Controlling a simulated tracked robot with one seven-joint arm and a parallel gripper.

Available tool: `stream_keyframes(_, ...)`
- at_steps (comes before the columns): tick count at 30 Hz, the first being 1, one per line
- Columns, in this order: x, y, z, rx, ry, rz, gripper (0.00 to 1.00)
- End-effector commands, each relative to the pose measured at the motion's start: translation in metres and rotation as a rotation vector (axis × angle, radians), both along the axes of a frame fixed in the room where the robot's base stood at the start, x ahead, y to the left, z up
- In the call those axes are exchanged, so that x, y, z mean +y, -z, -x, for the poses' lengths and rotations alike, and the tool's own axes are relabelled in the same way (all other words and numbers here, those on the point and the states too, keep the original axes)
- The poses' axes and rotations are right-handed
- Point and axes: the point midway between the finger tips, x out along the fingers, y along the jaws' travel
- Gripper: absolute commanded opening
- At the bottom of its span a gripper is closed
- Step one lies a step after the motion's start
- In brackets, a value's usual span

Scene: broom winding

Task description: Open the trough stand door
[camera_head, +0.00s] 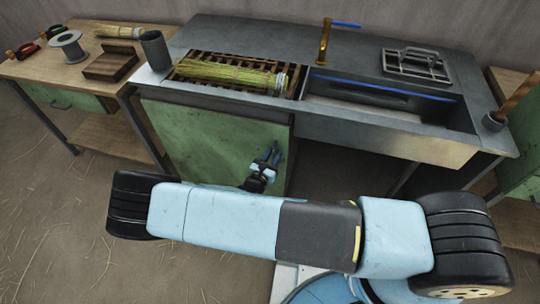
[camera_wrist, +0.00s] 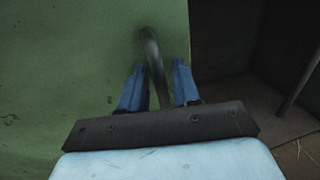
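The green trough stand door (camera_head: 205,140) is below the left part of the metal trough stand (camera_head: 345,112). It looks shut or nearly so in the head view. In the wrist view the door (camera_wrist: 60,60) fills the left half, with its right edge beside a dark space. Its dark curved handle (camera_wrist: 151,50) stands near that edge. My gripper (camera_head: 268,160) is at the right side of the door. In the wrist view its two blue fingers (camera_wrist: 155,85) are apart, one on each side of the handle, with small gaps visible. The handle's lower end is hidden behind the gripper body.
A straw bundle (camera_head: 225,75) lies on a slatted rack on the stand, left of the basin (camera_head: 375,100). A wooden table (camera_head: 70,75) with a spool (camera_head: 68,46) stands at left. Bare floor (camera_head: 70,220) lies in front of the door.

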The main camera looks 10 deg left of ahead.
Motion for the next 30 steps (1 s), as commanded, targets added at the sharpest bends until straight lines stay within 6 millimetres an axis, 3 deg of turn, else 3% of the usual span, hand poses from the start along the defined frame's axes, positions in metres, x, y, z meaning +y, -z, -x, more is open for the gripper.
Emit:
stream_keyframes(3, 0.000, 0.000, 0.000, 0.000, 0.000, 0.000, 0.32)
stream_keyframes(13, 0.000, 0.000, 0.000, 0.000, 0.000, 0.000, 0.00)
stream_keyframes(24, 0.001, 0.000, 0.000, 0.000, -0.001, 0.000, 0.00)
stream_keyframes(25, 0.022, 0.000, 0.000, 0.001, -0.004, -0.011, 0.00)
stream_keyframes(27, 0.011, 0.000, 0.002, 0.001, -0.004, -0.001, 0.00)
stream_keyframes(30, 0.011, 0.000, 0.006, 0.001, -0.003, -0.002, 0.00)
